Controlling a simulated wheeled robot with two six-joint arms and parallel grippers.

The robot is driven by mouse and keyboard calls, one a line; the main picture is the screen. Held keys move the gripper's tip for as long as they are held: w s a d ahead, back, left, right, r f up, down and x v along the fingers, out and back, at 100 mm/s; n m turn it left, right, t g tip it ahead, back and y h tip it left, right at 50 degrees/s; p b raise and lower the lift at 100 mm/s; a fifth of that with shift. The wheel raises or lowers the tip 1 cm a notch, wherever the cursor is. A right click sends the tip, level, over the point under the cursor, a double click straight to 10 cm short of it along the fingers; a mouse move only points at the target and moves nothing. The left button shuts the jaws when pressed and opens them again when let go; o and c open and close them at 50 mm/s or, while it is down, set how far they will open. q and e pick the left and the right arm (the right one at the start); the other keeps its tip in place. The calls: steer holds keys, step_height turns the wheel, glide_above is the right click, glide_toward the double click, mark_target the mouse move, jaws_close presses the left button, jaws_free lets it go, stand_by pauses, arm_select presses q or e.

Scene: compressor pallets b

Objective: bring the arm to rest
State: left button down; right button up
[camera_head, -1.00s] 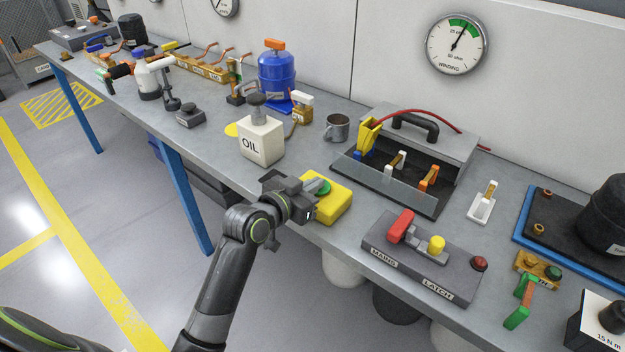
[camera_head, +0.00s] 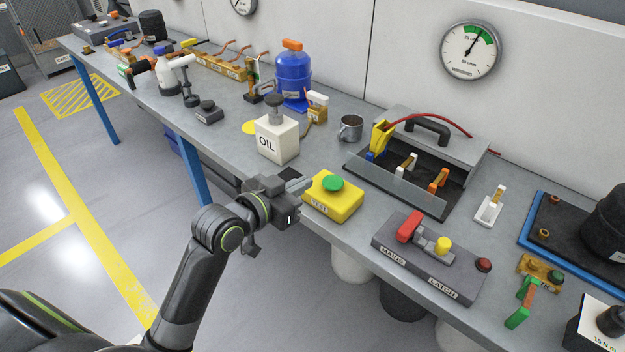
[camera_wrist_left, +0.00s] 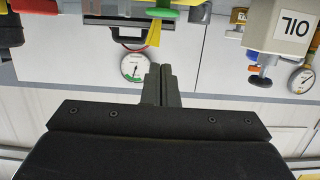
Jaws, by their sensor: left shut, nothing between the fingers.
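My left gripper (camera_head: 302,186) is at the front edge of the workbench, just left of the yellow test box (camera_head: 333,200) with its green button (camera_head: 332,183). Its fingers are shut with nothing between them, and they appear apart from the box. In the left wrist view the closed fingers (camera_wrist_left: 161,84) point up the picture, below the box's green and yellow parts at the top edge. The left arm comes in from the bottom left. My right gripper is in neither view.
A white OIL can (camera_head: 277,139) stands behind the gripper. The grey MAINS/LATCH panel (camera_head: 428,262) lies to the right of the test box, and an open toolbox (camera_head: 405,178) stands behind. The floor (camera_head: 120,190) in front of the bench is clear at left.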

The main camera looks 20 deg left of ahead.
arm_select(q)
steer(key=shift+s+a+r, duration=0.1)
steer(key=shift+s+a, duration=0.05)
steer(key=shift+s, duration=0.3)
